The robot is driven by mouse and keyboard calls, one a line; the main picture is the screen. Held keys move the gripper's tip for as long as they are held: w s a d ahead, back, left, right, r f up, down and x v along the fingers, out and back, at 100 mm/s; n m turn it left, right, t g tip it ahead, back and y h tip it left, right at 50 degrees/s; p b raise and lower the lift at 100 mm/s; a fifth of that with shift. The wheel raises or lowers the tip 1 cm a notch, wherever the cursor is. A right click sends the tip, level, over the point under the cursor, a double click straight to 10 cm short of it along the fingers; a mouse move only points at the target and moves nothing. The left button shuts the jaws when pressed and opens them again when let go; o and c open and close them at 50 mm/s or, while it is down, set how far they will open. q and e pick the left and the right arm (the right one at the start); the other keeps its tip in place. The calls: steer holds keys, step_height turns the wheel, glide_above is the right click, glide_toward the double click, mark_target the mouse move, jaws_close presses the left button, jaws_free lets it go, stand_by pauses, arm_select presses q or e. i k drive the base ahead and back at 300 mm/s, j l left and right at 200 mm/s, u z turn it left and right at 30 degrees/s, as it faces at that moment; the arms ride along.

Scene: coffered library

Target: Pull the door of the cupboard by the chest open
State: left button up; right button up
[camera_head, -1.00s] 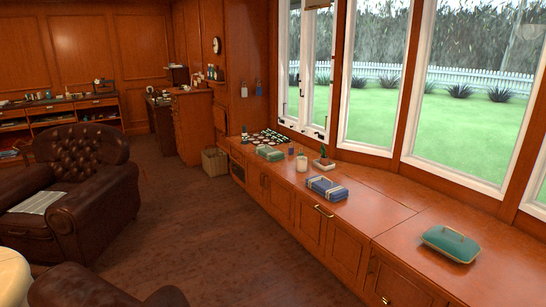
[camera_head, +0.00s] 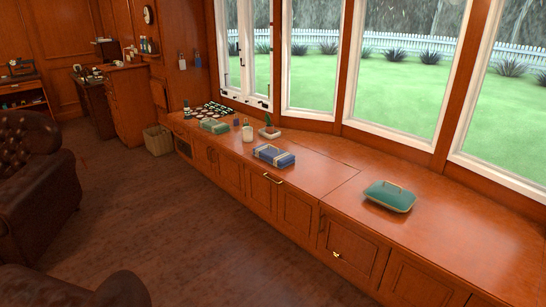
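A long wooden window-seat unit (camera_head: 302,185) runs under the windows, with a row of panelled fronts. One section has a brass bar handle (camera_head: 273,179) at its top edge. To its right a panelled cupboard door (camera_head: 352,255) carries a small brass knob (camera_head: 337,254); it looks shut. Another panelled front (camera_head: 410,283) lies further right and looks closed. I cannot tell for certain which section is the chest. Neither of my grippers is in view.
A brown leather armchair (camera_head: 35,190) stands at left, another (camera_head: 70,288) at the bottom left. A basket (camera_head: 158,140) is further back. The floor (camera_head: 190,220) between is clear.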

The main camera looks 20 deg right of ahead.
mark_target(230, 171)
steer(key=i+l+z, duration=0.35)
steer(key=i+l, duration=0.5)
steer(key=l, duration=0.15)
steer(key=i+l+u, duration=0.2)
steer(key=i, duration=0.3)
steer(key=i+l+u, duration=0.2)
steer(key=i, duration=0.25)
steer(key=i+l+u, duration=0.15)
steer(key=i, duration=0.35)
steer(key=i+j+u, duration=0.3)
steer(key=i, duration=0.8)
steer(key=i+u, duration=0.3)
steer(key=i, duration=0.75)
